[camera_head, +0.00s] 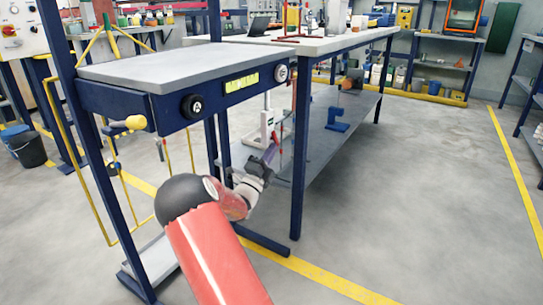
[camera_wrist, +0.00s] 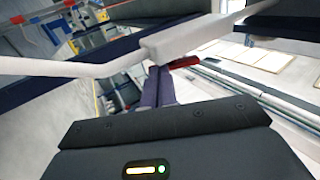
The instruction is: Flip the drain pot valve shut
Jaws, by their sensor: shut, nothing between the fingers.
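My gripper (camera_head: 269,153) reaches under the bench and its purple fingers are shut and empty. In the wrist view the closed fingertips (camera_wrist: 160,72) are close to a red lever-like part (camera_wrist: 185,62), which I take to be the valve handle. A white bar (camera_wrist: 185,38) crosses in front of the fingertips and hides part of what is behind. In the head view a thin red part (camera_head: 283,131) shows just beyond the gripper, beside a white stand (camera_head: 265,128). I cannot tell whether the fingers touch the red part, nor how the valve is set.
The blue-framed bench (camera_head: 160,70) and its legs stand close around my arm. A long table (camera_head: 325,42) with a lower shelf (camera_head: 338,150) is at the right; a blue item (camera_head: 337,120) sits on that shelf. The floor at right is clear.

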